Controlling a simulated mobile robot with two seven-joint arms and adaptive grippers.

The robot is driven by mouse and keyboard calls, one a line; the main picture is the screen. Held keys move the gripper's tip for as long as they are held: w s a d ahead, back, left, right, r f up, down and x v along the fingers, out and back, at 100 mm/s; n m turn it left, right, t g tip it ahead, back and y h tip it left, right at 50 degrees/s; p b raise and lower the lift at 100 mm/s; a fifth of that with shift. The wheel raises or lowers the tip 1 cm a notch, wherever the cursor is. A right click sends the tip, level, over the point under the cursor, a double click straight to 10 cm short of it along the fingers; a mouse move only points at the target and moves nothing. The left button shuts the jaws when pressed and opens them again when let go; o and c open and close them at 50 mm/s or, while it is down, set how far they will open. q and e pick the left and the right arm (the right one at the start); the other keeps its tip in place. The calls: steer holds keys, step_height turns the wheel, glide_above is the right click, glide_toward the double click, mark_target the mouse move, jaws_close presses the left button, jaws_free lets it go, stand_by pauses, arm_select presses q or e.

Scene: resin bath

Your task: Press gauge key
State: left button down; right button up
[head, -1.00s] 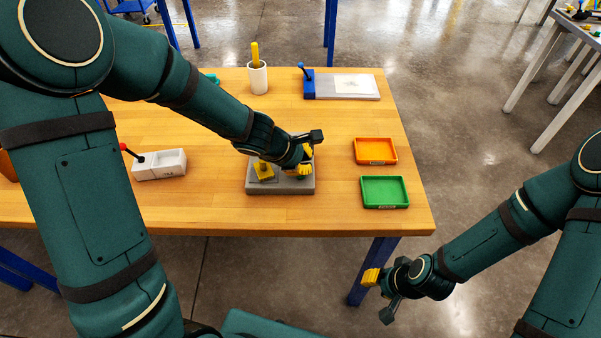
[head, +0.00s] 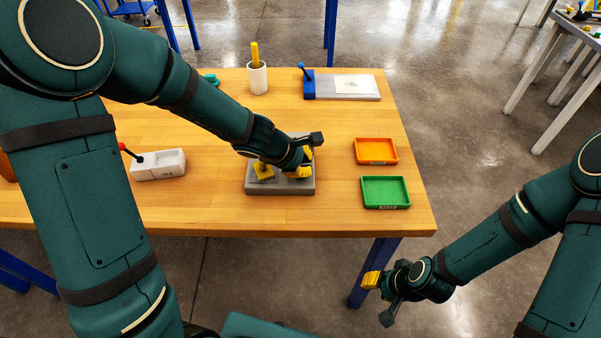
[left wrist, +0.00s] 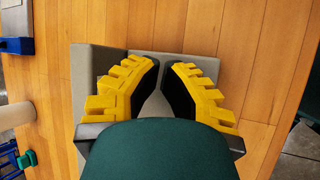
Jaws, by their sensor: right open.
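My right gripper (head: 377,296) is open and empty, off the table's front right edge.
An orange tray (head: 376,151) and a green tray (head: 385,192) lie right of the gauge. A white box with a red-tipped lever (head: 160,166) is at left. A white cup (head: 257,79) and a blue-ended plate (head: 345,87) are at the back. Bare table (head: 335,195) lies between gauge and trays.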

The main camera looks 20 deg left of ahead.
arm_select(q)
steer(key=shift+r+p, duration=0.9)
steer(key=shift+r, duration=0.1)
step_height(320, 180, up, 5)
steer(key=p, duration=0.4)
steer(key=shift+p, duration=0.4)
stand_by(0.4)
